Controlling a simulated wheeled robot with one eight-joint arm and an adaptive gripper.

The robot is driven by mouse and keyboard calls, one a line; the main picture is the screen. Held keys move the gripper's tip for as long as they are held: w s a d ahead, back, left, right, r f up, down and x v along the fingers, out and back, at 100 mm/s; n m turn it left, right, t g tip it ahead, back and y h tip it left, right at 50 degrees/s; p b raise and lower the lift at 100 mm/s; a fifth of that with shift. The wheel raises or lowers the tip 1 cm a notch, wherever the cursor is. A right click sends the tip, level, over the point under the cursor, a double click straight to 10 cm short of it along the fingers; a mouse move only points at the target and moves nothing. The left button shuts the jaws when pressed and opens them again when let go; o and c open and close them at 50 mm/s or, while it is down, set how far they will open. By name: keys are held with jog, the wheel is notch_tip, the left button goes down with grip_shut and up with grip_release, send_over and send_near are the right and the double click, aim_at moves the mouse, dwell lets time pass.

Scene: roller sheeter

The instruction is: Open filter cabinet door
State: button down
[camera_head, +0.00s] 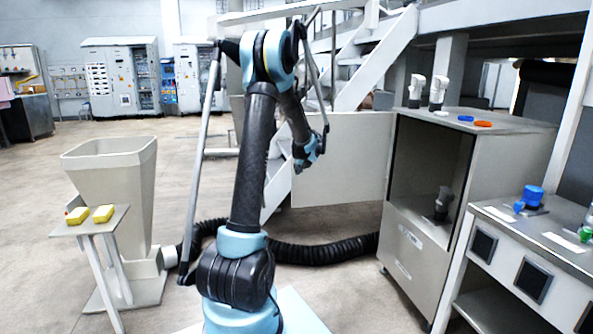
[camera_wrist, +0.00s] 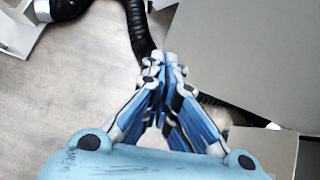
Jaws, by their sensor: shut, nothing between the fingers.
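The filter cabinet (camera_head: 490,165) stands at the right in the head view. Its front is open, showing a dark inside with a grey fitting (camera_head: 442,204) on its floor. The pale grey door (camera_head: 355,160) is swung wide, reaching left from the cabinet's left front edge. My gripper (camera_head: 303,165) is in front of the door's left part; I cannot tell whether it touches. In the wrist view my gripper (camera_wrist: 165,65) is shut and empty, with a large grey panel (camera_wrist: 245,55), apparently the door, beside it on the right. No handle can be made out.
White fittings (camera_head: 438,92) and blue and orange rings (camera_head: 483,124) are on the cabinet top. A black hose (camera_head: 320,255) crosses the floor below the door. A hopper (camera_head: 120,190) and small table (camera_head: 92,228) stand left, a bench (camera_head: 545,240) right. Stairs rise behind.

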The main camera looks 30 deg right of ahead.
jog(key=a+v, duration=0.1)
jog(key=v, duration=0.9)
jog(key=shift+s+a, duration=0.2)
jog(key=shift+s, duration=0.1)
jog(key=shift+a, duration=0.1)
jog(key=s+a+n+g+y, duration=0.1)
jog(key=s+a+n, duration=0.2)
jog(key=a+n, duration=0.55)
jog(key=s+a+n+g+y, duration=0.1)
jog(key=s+a+n, duration=0.25)
jog(key=a, duration=1.05)
jog(key=s+a+n+g, duration=0.1)
jog(key=s+a+n, duration=0.1)
jog(key=a+n, duration=0.65)
jog(key=s+a+f+n+g, duration=0.1)
jog(key=s+a+f+n, duration=0.4)
jog(key=s+a+n, duration=0.3)
jog(key=s+a+f+n+g, duration=0.2)
jog(key=s+a+f+n, duration=0.3)
jog(key=s+a+n, duration=0.4)
jog(key=s, duration=0.6)
jog(key=shift+s+g+h, duration=0.25)
jog(key=shift+g+h, duration=0.05)
jog(key=shift+a+n, duration=0.15)
jog(key=shift+n, duration=0.1)
